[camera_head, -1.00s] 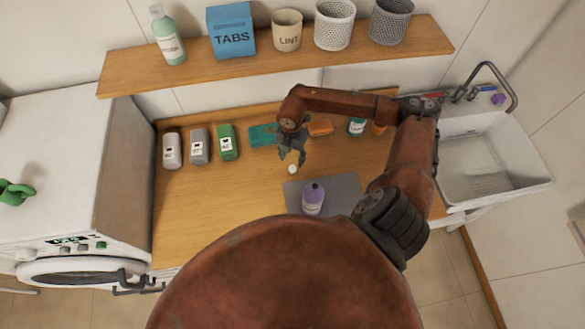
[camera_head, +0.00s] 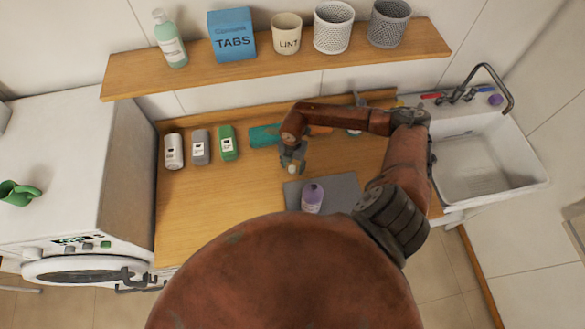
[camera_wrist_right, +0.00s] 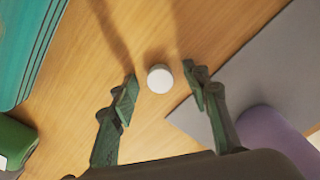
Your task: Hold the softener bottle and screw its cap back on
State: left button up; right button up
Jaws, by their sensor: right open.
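The softener bottle (camera_head: 312,197) is purple and stands upright on a grey mat; part of it also shows at the lower right of the right wrist view (camera_wrist_right: 277,140). The white cap (camera_wrist_right: 160,79) lies on the wooden counter just off the mat's edge. My right gripper (camera_head: 293,165) is over the cap, fingers pointing down. In the right wrist view its two fingers (camera_wrist_right: 160,88) are apart, one on each side of the cap, with gaps to both. My left gripper is not in view.
The grey mat (camera_head: 345,182) lies on the wooden counter (camera_head: 205,215). Teal (camera_head: 264,135), green (camera_head: 228,142), grey (camera_head: 200,147) and white (camera_head: 173,151) items stand along the back. A sink (camera_head: 480,170) is at the right, a washing machine (camera_head: 60,190) at the left.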

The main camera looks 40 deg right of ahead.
aim_at(292, 168)
jog(key=c, duration=0.8)
jog(key=shift+c, duration=0.2)
notch_tip(292, 168, up, 10)
jog(key=b, duration=0.2)
dwell(0.4)
